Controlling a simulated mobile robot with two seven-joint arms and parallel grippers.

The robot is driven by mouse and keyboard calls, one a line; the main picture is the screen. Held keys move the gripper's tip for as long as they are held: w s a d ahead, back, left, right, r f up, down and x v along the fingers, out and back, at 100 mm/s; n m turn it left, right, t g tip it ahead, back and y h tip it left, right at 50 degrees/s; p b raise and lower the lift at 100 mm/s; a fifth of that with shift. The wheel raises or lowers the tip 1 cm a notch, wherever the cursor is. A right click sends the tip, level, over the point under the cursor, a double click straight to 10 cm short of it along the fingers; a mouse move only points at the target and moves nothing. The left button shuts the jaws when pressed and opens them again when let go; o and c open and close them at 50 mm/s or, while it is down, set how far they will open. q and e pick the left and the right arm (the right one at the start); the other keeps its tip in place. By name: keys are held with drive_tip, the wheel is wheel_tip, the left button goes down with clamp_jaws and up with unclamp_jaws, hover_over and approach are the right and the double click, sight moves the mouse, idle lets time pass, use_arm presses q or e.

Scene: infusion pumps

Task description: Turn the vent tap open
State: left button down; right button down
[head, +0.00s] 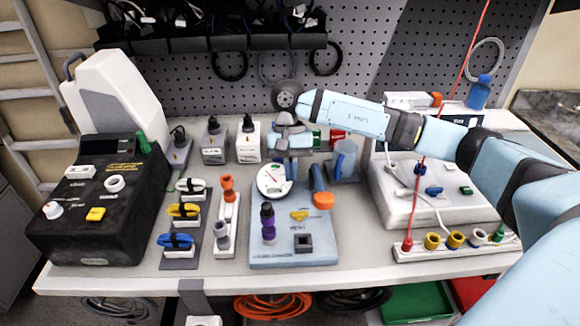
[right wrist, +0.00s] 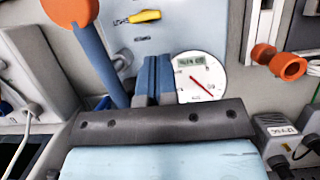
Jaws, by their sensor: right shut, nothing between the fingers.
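A pale blue-grey pump board (head: 275,251) lies on the bench in the middle. A small yellow lever (head: 300,216) on it, perhaps the vent tap, lies crosswise; it also shows near the top of the right wrist view (right wrist: 145,16). A white dial gauge (head: 272,180) with a red needle is at the board's far end, and beside the fingers in the right wrist view (right wrist: 203,78). My right gripper (head: 290,174) points down over the board's far end, next to the gauge and apart from the yellow lever. Its blue fingers (right wrist: 153,80) are together and empty. My left gripper is out of view.
A blue bar with an orange end (head: 323,200) stands just right of my right gripper. A purple-and-black knob (head: 267,222) and a dark square socket (head: 303,242) are on the board. A black pump (head: 95,215) stands left, a white unit (head: 430,200) right.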

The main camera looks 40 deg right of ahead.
sight(299, 215)
drive_tip(key=x, duration=0.5)
drive_tip(key=shift+s+a+f, duration=0.1)
drive_tip(key=shift+f, duration=0.3)
drive_tip(key=shift+s+a+f, duration=0.1)
drive_tip(key=shift+s+f, duration=0.05)
drive_tip(key=shift+f, duration=0.35)
